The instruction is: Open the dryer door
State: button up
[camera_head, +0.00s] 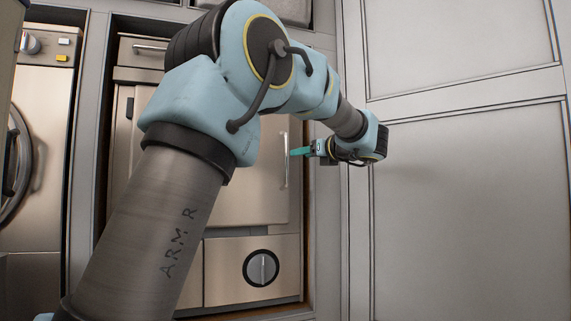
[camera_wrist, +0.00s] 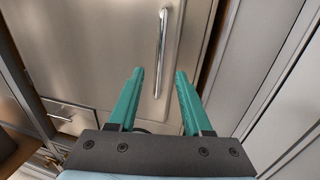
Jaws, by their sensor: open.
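The dryer door (camera_head: 252,190) is a flat beige metal panel that looks shut in its frame. It also shows in the wrist view (camera_wrist: 100,50). Its vertical silver bar handle (camera_head: 286,165) is near the door's right edge. In the wrist view the handle (camera_wrist: 161,45) runs upright, its lower end lying between the fingertips in the picture. My gripper (camera_head: 293,152) has teal fingers, open and empty, pointing at the door beside the handle. In the wrist view my gripper (camera_wrist: 160,73) has clear space between its fingers. I cannot tell the exact gap to the handle. My arm hides part of the door.
A panel with a round dark knob (camera_head: 261,268) is below the door. A drawer front with a bar handle (camera_head: 150,47) is above left. An appliance with a round door (camera_head: 17,160) stands at the left. Tall grey panels (camera_head: 465,200) close off the right side.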

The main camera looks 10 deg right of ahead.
jog(key=p, duration=0.2)
send_over(287, 180)
jog(key=shift+w, duration=0.4)
jog(key=shift+c, duration=0.3)
grip_shut()
dwell(0.9)
